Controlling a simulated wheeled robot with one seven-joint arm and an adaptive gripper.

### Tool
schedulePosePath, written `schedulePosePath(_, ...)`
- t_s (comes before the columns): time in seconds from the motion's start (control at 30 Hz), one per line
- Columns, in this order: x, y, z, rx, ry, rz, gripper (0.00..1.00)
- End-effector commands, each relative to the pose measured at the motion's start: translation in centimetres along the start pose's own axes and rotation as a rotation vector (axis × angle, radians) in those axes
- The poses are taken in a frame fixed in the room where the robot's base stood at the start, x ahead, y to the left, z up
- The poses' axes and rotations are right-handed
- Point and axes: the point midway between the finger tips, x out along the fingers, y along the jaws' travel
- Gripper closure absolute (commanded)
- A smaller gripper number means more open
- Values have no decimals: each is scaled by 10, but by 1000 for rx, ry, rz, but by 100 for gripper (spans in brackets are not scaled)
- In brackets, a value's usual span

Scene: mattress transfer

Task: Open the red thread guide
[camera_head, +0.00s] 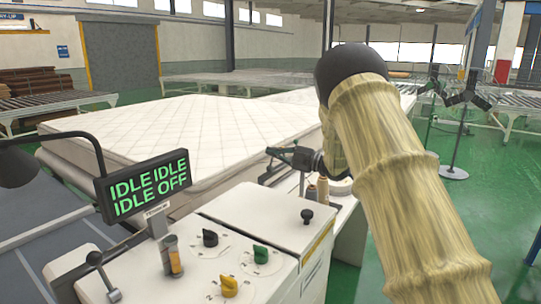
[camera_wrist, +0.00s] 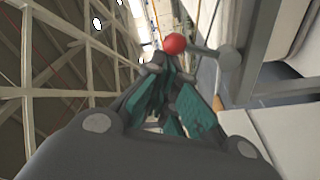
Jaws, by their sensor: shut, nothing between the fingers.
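In the wrist view a red ball (camera_wrist: 174,43) sits at the end of a short grey lever, joined to a round grey knob (camera_wrist: 229,57) at its right. I take it for the red thread guide; I cannot pick it out in the head view. My gripper (camera_wrist: 160,68), with teal finger pads, is shut and empty. Its tips appear just below the red ball in the wrist view; whether they touch it I cannot tell. In the head view my gripper (camera_head: 270,153) points left, in front of the mattress side and above the thread spools (camera_head: 322,190).
A white quilted mattress (camera_head: 210,130) lies on a table behind. The white control cabinet (camera_head: 265,215) in front carries green, yellow and black knobs, a lever (camera_head: 97,260) and a display (camera_head: 148,184) reading IDLE and OFF.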

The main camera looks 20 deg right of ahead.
Motion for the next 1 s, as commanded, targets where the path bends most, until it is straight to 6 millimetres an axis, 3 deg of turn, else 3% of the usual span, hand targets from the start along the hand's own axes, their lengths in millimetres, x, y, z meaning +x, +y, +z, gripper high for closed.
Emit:
schedulePosePath(0.5,2,1,-3,-1,1,-1,100)
schedulePosePath(0.8,24,2,-41,-1,8,-5,100)
schedulePosePath(1.0,-20,0,-36,0,5,-3,100)
